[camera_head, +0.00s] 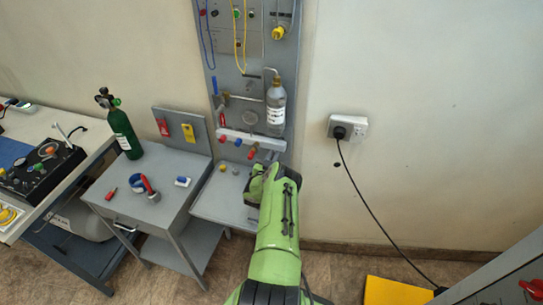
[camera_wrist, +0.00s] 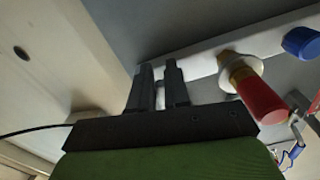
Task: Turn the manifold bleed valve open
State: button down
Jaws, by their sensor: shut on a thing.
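The white manifold bar (camera_head: 262,143) runs across the grey wall panel, with blue and red knobs on its front. In the wrist view the manifold (camera_wrist: 205,57) crosses behind my fingertips. My gripper (camera_wrist: 159,70) has its two dark fingers close together at the manifold, near its end. It is shut on a small part there, apparently the bleed valve; the fingers hide nearly all of it, so its handle angle cannot be told. In the head view my gripper (camera_head: 268,158) is just below the manifold's right end, mostly hidden by my green wrist.
A red knob (camera_wrist: 258,95) and a blue knob (camera_wrist: 301,43) stand right of my fingers in the wrist view. A grey bottle (camera_head: 276,108) hangs above the manifold. A grey side table (camera_head: 165,165) with a green cylinder (camera_head: 124,132) stands left. A wall socket (camera_head: 347,127) and cable are right.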

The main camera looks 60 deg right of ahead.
jog(key=shift+s+f+n, duration=0.1)
jog(key=shift+s+n, duration=0.05)
jog(key=shift+n, duration=0.95)
jog(key=c, duration=1.2)
grip_release()
jog(key=s+a+p, duration=0.1)
jog(key=a, duration=0.4)
jog(key=a+p, duration=0.1)
jog(key=a, duration=0.4)
jog(key=s+a+p, duration=0.1)
jog(key=a+p, duration=0.1)
jog(key=a, duration=0.3)
jog(key=shift+s+a, duration=0.3)
